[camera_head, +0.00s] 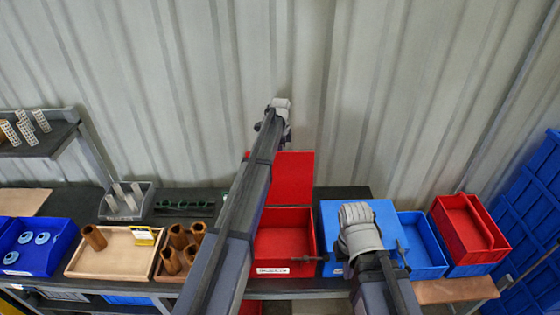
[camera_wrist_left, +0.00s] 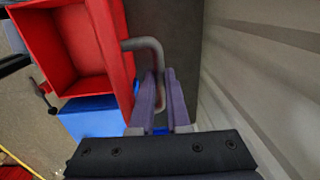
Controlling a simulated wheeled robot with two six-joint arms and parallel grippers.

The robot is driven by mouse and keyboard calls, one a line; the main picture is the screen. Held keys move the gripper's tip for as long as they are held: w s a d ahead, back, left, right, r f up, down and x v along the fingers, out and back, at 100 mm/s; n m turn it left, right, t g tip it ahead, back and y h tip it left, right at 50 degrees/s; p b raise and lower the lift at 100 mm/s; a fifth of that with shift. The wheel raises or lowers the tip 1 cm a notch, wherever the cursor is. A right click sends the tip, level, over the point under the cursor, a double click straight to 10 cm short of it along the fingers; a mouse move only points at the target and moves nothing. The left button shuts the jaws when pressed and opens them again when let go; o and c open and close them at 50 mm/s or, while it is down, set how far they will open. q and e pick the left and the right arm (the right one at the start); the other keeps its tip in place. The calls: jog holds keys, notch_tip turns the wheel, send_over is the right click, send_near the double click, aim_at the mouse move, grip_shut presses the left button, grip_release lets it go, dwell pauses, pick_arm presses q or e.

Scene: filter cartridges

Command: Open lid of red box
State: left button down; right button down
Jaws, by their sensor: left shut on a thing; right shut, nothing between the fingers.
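The red box (camera_head: 285,243) stands on the bench, and I see into its empty inside. Its red lid (camera_head: 293,178) stands raised at the back edge. In the left wrist view, the lid (camera_wrist_left: 112,45) is seen nearly edge-on, with a bent grey handle (camera_wrist_left: 144,45) on its outer face. The fingers of my left gripper (camera_wrist_left: 158,85) are shut around this handle.
A blue box (camera_head: 332,222) stands right of the red box, with a blue bin (camera_head: 423,247) and red bins (camera_head: 468,228) further right. A tan tray (camera_head: 110,258) and brown cylinders (camera_head: 172,262) are at the left. A corrugated wall (camera_head: 390,90) closes the back.

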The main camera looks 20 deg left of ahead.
pick_arm(q)
jog(key=shift+w+a+f, duration=0.2)
jog(key=shift+w+a, duration=0.1)
jog(key=shift+w, duration=0.45)
jog(key=c, duration=0.9)
grip_release()
jog(key=shift+s, duration=0.1)
jog(key=shift+b, duration=0.3)
jog(key=shift+d, duration=0.1)
jog(key=r+p, duration=0.2)
jog(key=p, duration=0.1)
jog(key=r+p, duration=0.6)
jog(key=shift+s+d+r, duration=0.1)
jog(key=shift+s, duration=0.3)
